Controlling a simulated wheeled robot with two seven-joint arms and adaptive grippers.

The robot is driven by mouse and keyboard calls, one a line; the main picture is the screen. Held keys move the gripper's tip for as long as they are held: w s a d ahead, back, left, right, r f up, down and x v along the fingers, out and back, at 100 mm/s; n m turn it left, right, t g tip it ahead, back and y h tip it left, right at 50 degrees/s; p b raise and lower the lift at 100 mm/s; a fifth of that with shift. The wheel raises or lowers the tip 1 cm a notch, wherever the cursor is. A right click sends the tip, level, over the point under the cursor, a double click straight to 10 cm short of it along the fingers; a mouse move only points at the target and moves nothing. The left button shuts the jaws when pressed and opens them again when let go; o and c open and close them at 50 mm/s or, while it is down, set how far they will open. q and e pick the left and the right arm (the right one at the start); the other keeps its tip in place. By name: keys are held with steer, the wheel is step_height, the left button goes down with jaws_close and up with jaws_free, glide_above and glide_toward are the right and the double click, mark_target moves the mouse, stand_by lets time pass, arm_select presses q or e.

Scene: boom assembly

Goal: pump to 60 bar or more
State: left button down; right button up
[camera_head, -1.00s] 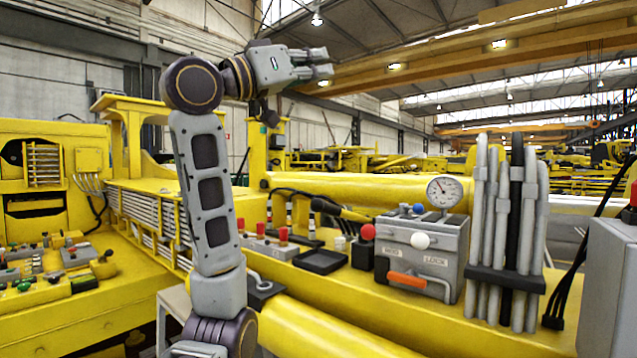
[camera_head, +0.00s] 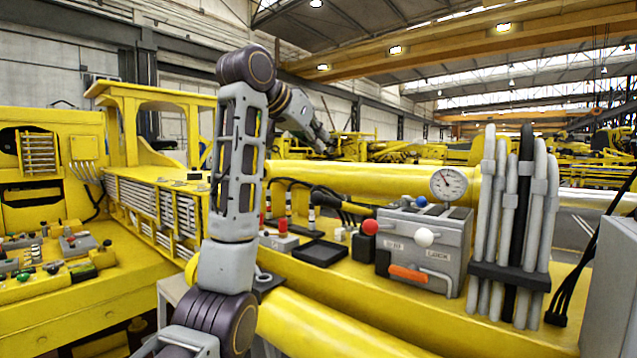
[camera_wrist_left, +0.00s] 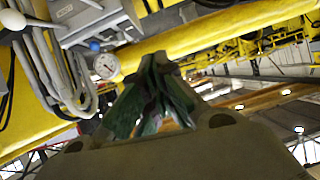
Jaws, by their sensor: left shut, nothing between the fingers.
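The grey pump box (camera_head: 445,262) stands on the yellow boom deck. The gauge needle is too small to read. My left gripper (camera_head: 325,138) is raised behind and left of the box in the picture, shut and empty, touching nothing. In the left wrist view its fingers (camera_wrist_left: 155,65) are together, with the gauge (camera_wrist_left: 106,66) beyond them. My right gripper is out of view.
A rack of grey and black hoses (camera_head: 512,220) stands right of the box. A black tray (camera_head: 319,252) and red-capped parts (camera_head: 283,225) lie to its left. A grey cabinet (camera_head: 612,285) stands at the right edge. The air above the pump box is clear.

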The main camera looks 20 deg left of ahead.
arm_select(q)
steer(key=shift+s+a+f+m+g, duration=0.1)
steer(key=shift+s+f+m+g, duration=0.45)
steer(key=shift+f+m, duration=0.2)
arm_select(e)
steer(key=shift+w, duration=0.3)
arm_select(q)
steer(key=shift+a, duration=0.1)
steer(key=shift+w, duration=0.1)
steer(key=p, duration=0.3)
glide_above(329, 197)
steer(key=w+d, duration=0.1)
step_height(329, 197, down, 6)
steer(key=shift+s+a+f+p, duration=0.1)
steer(key=shift+s+a+f, duration=0.05)
steer(key=shift+f, duration=0.35)
steer(key=shift+s+a+f+p, duration=0.1)
steer(key=shift+a+f+p, duration=0.1)
steer(key=shift+f, duration=0.35)
steer(key=shift+s+a+f+p, duration=0.1)
steer(key=shift+s+a+f, duration=0.05)
steer(key=shift+f, duration=0.35)
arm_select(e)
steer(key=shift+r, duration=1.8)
arm_select(q)
steer(key=shift+f+b, duration=0.15)
steer(key=shift+b, duration=0.2)
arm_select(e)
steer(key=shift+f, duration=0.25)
